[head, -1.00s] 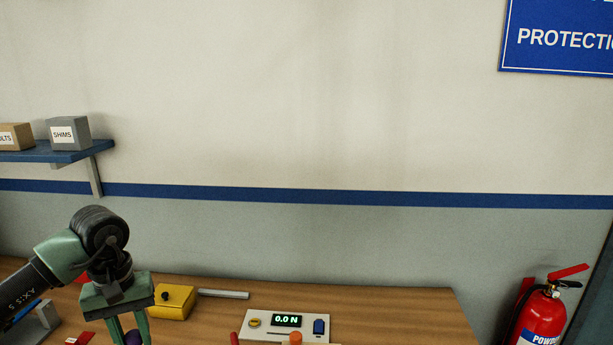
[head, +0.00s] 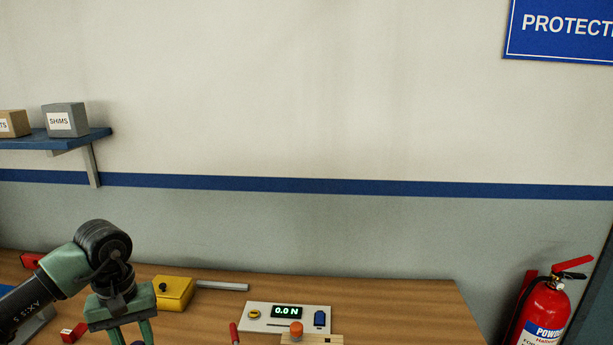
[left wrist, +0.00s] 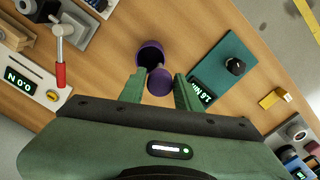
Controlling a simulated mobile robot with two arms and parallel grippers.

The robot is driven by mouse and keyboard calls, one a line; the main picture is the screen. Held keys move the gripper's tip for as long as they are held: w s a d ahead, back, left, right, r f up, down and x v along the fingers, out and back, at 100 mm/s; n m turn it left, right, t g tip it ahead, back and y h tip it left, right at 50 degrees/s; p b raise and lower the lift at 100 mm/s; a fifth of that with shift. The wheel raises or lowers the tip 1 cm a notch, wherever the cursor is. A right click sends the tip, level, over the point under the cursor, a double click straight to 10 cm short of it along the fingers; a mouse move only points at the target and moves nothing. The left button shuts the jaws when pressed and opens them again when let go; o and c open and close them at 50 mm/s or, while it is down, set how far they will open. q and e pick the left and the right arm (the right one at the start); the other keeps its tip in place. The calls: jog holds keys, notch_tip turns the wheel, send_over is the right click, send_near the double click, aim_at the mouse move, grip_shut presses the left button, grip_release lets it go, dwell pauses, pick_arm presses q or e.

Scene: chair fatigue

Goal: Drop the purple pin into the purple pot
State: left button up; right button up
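The purple pot (left wrist: 150,49) stands on the wooden bench in the left wrist view, its dark round opening showing. The purple pin (left wrist: 160,84) is between the two green fingers of my left gripper (left wrist: 160,88). Its wide end is toward the camera and its narrower part overlaps the pot's near rim in the picture. I cannot tell how far into the pot it reaches. In the head view my left gripper (head: 132,332) points down at the lower edge, fingertips cut off. My right gripper is out of view.
A teal meter box (left wrist: 222,72) stands right of the pot in the left wrist view. A red-handled lever (left wrist: 60,60) and a 0.0 N display panel (head: 262,315) are on the other side. A yellow box (head: 173,292) stands behind the gripper.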

pick_arm(q)
jog(key=shift+o, duration=1.2)
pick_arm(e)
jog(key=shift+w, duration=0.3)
pick_arm(q)
jog(key=shift+r, duration=0.1)
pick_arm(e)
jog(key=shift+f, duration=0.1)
pick_arm(q)
notch_tip(320, 180, up, 6)
jog(key=shift+r+b, duration=0.15)
jog(key=shift+b, duration=0.8)
jog(key=shift+r, duration=0.7)
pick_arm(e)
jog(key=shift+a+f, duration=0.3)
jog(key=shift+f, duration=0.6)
pick_arm(q)
jog(key=shift+f, duration=0.1)
